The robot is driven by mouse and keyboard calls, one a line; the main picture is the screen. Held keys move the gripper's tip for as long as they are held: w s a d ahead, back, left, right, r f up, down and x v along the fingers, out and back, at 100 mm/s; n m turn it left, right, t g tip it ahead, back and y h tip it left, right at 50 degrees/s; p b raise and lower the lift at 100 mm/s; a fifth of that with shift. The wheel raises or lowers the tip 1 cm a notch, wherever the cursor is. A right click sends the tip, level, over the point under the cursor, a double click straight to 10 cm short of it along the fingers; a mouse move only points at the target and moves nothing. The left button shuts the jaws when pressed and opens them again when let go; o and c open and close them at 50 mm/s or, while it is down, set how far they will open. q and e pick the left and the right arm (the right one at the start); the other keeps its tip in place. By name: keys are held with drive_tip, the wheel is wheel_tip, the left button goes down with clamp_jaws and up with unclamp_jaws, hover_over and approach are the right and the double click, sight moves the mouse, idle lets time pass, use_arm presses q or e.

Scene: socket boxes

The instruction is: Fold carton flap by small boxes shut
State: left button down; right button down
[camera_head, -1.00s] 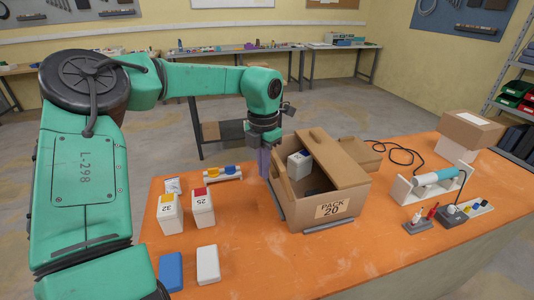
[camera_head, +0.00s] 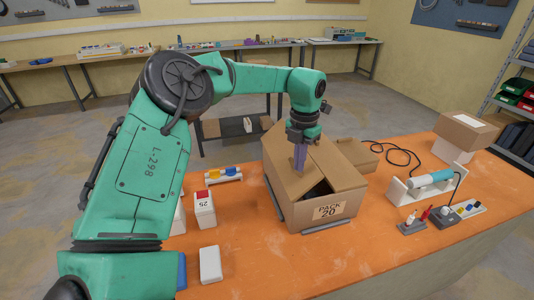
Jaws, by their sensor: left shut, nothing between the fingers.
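The brown carton (camera_head: 322,215), labelled "PACK 20", stands on the orange table. Its left flap (camera_head: 284,180), on the side by the small boxes, now slants inward over the opening. The small white box with a red top, marked 25 (camera_head: 205,210), stands left of the carton. My right gripper is not in view.
A white box (camera_head: 210,264) lies at the front left, and a blue one (camera_head: 182,270) is partly behind my arm. A rack with yellow and blue pieces (camera_head: 224,174) stands behind. A tool stand (camera_head: 424,186) is at right. The table front is clear.

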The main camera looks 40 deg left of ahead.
use_arm(q)
drive_tip(key=shift+w+d+f+b, duration=0.1)
drive_tip(key=shift+f+b, duration=0.3)
drive_tip(key=shift+f, duration=0.55)
drive_tip(key=shift+w+r, duration=0.1)
drive_tip(key=shift+r, duration=0.05)
wheel_tip(320, 180, up, 9)
drive_tip(key=p, duration=0.7)
